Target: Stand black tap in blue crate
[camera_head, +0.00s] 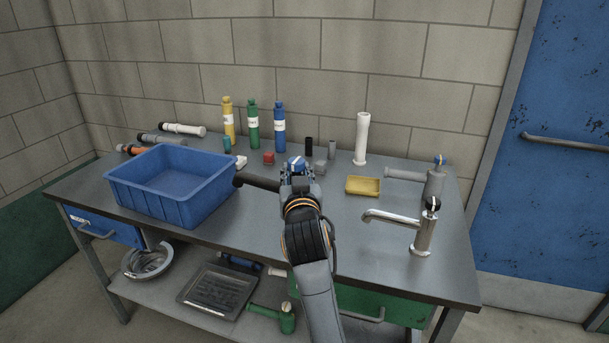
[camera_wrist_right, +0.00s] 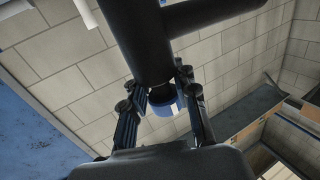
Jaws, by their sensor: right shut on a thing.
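The blue crate (camera_head: 160,203) stands on the left part of the grey table, and its visible inside looks empty. My right gripper (camera_head: 297,178) is right of the crate, over the middle of the table. It is shut on the black tap (camera_head: 260,183), whose spout points left toward the crate's right wall. The tap's blue and white top shows above the fingers. In the right wrist view the fingers (camera_wrist_right: 162,98) close around the dark tap body (camera_wrist_right: 140,42). The arm hides much of the tap in the head view. My left gripper is out of view.
A chrome tap (camera_head: 424,232) and a grey tap (camera_head: 433,186) stand at the right. The table front between crate and arm is clear.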

